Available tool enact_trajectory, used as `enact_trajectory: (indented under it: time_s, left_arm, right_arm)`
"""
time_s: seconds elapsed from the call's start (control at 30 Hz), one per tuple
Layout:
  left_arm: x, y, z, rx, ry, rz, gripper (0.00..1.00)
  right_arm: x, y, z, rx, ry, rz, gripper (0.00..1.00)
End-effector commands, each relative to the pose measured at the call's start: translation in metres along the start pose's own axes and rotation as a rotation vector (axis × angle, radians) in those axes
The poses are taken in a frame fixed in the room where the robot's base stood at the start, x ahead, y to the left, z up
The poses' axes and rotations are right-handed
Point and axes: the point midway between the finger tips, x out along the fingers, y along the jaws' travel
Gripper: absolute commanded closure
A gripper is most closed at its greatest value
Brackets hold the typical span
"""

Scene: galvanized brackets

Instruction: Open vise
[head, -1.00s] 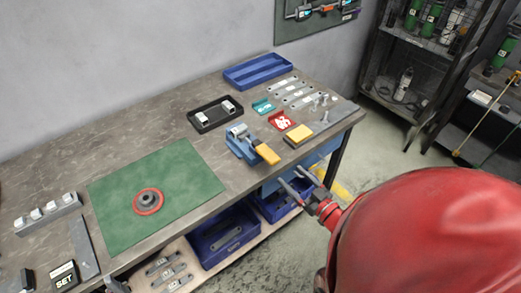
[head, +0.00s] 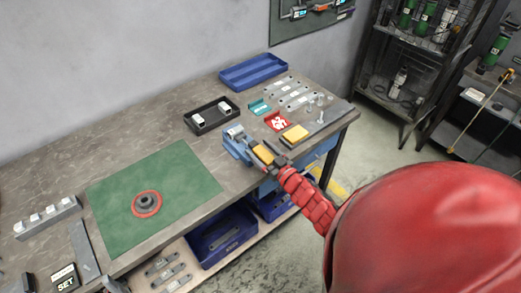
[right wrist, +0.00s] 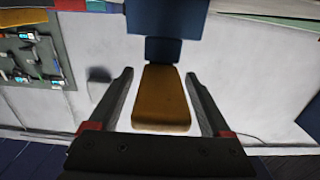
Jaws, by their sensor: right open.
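The blue vise (head: 235,144) stands at the front edge of the workbench in the head view, and its blue body also shows at the top of the right wrist view (right wrist: 168,20). Its yellow handle (head: 263,154) points toward the front right. In the right wrist view the handle (right wrist: 161,100) lies between the two fingers of my right gripper (right wrist: 159,76), with a gap on each side. My right gripper (head: 268,156) is open around the handle and partly covers it in the head view. I do not see my left gripper.
A black tray (head: 191,121), red bin (head: 266,123) and yellow block (head: 295,133) are close to the vise. A blue tray (head: 226,82) stands at the back. A green mat (head: 185,170) lies left. Blue bins (head: 200,244) sit below the bench.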

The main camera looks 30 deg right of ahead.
Motion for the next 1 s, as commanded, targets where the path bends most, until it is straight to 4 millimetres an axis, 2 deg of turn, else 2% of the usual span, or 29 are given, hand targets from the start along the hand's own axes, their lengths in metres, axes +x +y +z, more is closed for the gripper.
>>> enact_trajectory:
  time_s: [0.13,0.5,0.6,1.0]
  left_arm:
    - [-0.0002,0.0000,0.0001,0.000,0.000,0.000,0.11]
    - [-0.0001,0.0000,0.0000,0.000,0.000,0.000,0.11]
    - [-0.0001,0.0000,0.0001,0.000,0.000,0.000,0.11]
    - [-0.0024,0.0001,0.0005,0.000,0.000,0.000,0.11]
  right_arm:
    - [-0.0003,0.0000,0.0002,0.000,0.000,0.000,0.19]
    - [-0.0006,0.0000,0.0001,-0.001,0.000,0.000,0.86]
    - [-0.0006,-0.0001,0.0001,-0.001,0.000,0.000,1.00]
    - [0.0019,-0.0023,0.0008,-0.001,0.000,-0.001,1.00]
